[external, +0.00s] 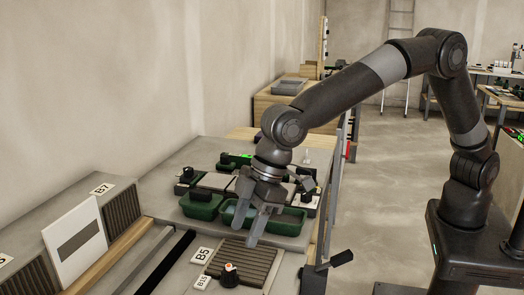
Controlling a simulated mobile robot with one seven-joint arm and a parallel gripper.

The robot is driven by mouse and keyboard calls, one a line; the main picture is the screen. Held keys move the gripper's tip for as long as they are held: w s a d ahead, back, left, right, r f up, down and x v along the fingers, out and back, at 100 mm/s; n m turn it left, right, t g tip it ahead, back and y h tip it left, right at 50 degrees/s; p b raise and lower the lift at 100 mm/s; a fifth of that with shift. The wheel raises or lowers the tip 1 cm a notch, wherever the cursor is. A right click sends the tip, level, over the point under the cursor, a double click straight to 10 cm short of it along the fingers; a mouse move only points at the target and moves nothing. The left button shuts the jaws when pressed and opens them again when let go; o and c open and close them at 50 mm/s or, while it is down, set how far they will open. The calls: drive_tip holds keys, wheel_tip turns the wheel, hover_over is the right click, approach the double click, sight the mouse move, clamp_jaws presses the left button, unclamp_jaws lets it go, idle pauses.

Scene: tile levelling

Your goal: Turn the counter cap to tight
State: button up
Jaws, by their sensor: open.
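Other dark caps stand farther back, one at the left (187,174) and one near the green-lit device (225,158). My gripper (250,216) points down with its fingers apart, above and behind the ribbed tile. It appears apart from the orange-topped cap, and no object shows between the fingers.
Green trays (288,222) lie behind my gripper, partly hidden by it. Labels B5 (201,256) and B15 (202,282) lie left of the ribbed tile. A white panel with a grey stripe (75,242) leans at the left. A black rail (160,262) crosses the counter.

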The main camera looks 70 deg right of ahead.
drive_tip(key=s+d+r+m, duration=0.1)
drive_tip(key=d+r, duration=0.3)
drive_tip(key=d, duration=0.3)
drive_tip(key=s+d+r+m, duration=0.1)
drive_tip(key=s+d+r, duration=0.1)
drive_tip(key=d+r, duration=0.2)
drive_tip(key=s+d+r+m+t, duration=0.1)
drive_tip(key=d+r, duration=0.3)
drive_tip(key=d, duration=0.7)
drive_tip(key=shift+s+r+h, duration=0.15)
drive_tip(key=shift+s+h, duration=0.15)
drive_tip(key=shift+h, duration=0.1)
drive_tip(key=n+g+y, duration=0.2)
drive_tip(key=n+g, duration=0.3)
drive_tip(key=n, duration=0.8)
approach(229, 268)
drive_tip(key=x, duration=0.9)
drive_tip(key=shift+w+d+f, duration=0.1)
drive_tip(key=shift+d+f, duration=0.15)
drive_tip(key=shift+f, duration=0.1)
